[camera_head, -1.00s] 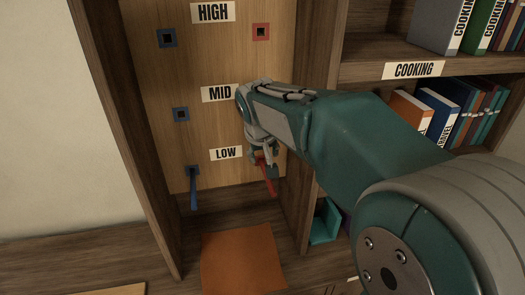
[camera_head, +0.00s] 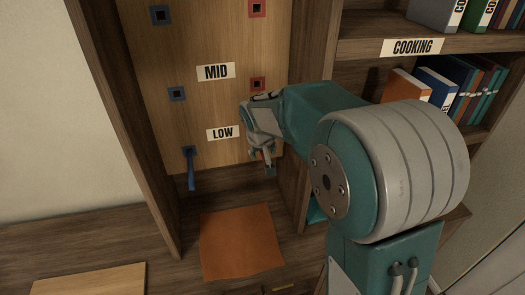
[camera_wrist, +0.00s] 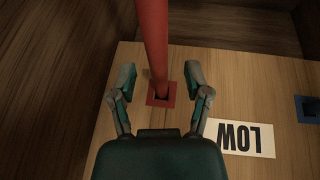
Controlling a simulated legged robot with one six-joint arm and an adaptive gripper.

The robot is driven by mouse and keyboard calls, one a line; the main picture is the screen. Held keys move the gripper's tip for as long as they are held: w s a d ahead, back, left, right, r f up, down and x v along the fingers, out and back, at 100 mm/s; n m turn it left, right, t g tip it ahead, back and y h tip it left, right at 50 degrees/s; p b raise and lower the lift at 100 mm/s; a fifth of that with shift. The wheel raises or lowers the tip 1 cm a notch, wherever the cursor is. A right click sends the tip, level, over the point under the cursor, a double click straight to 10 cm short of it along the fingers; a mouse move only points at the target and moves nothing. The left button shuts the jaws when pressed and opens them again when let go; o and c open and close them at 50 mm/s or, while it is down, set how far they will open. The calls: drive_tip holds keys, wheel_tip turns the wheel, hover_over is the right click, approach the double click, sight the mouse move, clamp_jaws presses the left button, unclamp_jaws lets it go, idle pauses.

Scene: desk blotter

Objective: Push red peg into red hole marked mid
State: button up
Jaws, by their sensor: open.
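The red peg (camera_wrist: 154,40) stands in a red-framed square hole (camera_wrist: 162,94) beside the upside-down LOW label in the wrist view. My gripper (camera_wrist: 160,74) is open, with one finger on each side of the peg and a visible gap to it. In the head view my gripper (camera_head: 264,158) is in front of the low row and mostly hides the peg and its hole. The red mid hole (camera_head: 257,84), right of the MID label (camera_head: 216,72), is empty.
A blue peg (camera_head: 191,172) sticks out of the low blue hole. The blue mid hole (camera_head: 177,93) is empty. Wooden side walls flank the board (camera_head: 215,110). An orange sheet (camera_head: 242,243) lies below. Books (camera_head: 440,90) fill the right shelf.

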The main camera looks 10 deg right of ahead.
clamp_jaws()
drive_tip(key=shift+s, duration=0.15)
drive_tip(key=s, duration=0.8)
idle(1.6)
drive_tip(key=shift+s+f, duration=0.15)
drive_tip(key=shift+s, duration=0.05)
